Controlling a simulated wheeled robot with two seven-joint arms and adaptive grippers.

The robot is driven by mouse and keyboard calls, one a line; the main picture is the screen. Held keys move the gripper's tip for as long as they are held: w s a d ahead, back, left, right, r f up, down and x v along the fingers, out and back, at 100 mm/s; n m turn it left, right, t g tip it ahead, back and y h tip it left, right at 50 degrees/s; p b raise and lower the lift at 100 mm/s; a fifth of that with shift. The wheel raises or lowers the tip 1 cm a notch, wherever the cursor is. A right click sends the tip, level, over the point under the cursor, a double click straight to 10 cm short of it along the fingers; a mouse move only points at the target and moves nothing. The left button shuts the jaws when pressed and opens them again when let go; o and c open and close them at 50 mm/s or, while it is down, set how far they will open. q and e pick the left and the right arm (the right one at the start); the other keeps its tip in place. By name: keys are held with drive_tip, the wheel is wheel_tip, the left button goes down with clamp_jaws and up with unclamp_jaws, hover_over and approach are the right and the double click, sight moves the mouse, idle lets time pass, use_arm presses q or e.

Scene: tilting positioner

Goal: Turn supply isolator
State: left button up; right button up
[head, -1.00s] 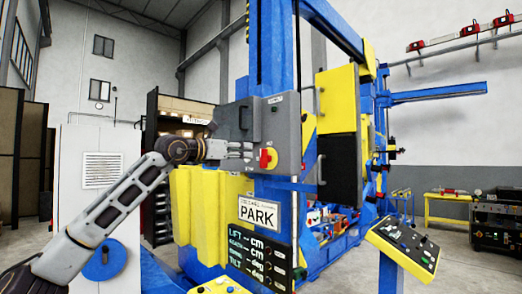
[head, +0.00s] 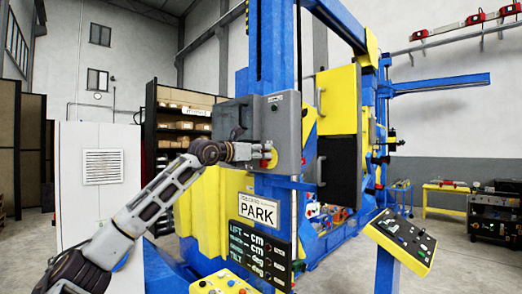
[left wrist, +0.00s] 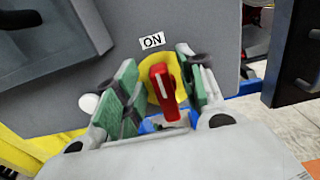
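The supply isolator is a red knob on a yellow disc (left wrist: 162,88), set on the face of a grey cabinet (head: 288,128). A white ON label (left wrist: 152,40) is above the disc in the left wrist view. The knob's white line runs nearly upright, tilted slightly. My left gripper (head: 264,153) is at the cabinet face in the head view and partly hides the knob. In the left wrist view its green-padded fingers (left wrist: 160,97) stand apart on either side of the knob, with gaps visible. Whether they touch it deeper down I cannot tell. My right gripper is not in view.
A PARK sign (head: 256,209) and a black LIFT and TILT readout (head: 258,252) are below the cabinet. A tilted control console (head: 400,238) stands at the right. A yellow panel with a dark lower part (head: 336,100) is just right of the cabinet.

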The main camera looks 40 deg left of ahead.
use_arm(q)
drive_tip(key=shift+w, duration=0.15)
clamp_jaws()
